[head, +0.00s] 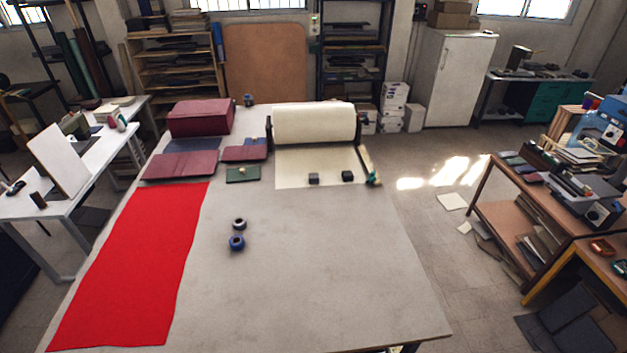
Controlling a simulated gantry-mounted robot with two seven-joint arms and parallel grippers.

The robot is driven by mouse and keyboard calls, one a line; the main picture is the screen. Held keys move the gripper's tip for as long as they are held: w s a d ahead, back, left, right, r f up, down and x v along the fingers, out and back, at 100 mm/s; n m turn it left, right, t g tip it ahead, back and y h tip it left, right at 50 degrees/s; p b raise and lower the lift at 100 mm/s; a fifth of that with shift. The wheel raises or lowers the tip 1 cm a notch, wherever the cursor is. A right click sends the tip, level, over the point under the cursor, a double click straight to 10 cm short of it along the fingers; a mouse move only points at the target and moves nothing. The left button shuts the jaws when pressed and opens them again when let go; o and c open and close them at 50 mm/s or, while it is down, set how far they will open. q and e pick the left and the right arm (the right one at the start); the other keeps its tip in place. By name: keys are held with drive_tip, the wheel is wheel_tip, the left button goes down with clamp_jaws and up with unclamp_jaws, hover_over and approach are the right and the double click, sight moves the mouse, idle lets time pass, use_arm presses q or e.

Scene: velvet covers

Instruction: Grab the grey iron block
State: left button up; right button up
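Two small dark grey blocks sit on the cream sheet (290,170) at the back right of the table. The left block (314,178) and the right block (347,176) stand a short gap apart near the sheet's front edge. They look alike, and I cannot tell their material. Neither of my grippers shows in the head view.
A cream roll (314,122) stands behind the blocks. A green-ended tool (372,168) lies at the table's right edge. The grey table's (320,270) front right is clear.

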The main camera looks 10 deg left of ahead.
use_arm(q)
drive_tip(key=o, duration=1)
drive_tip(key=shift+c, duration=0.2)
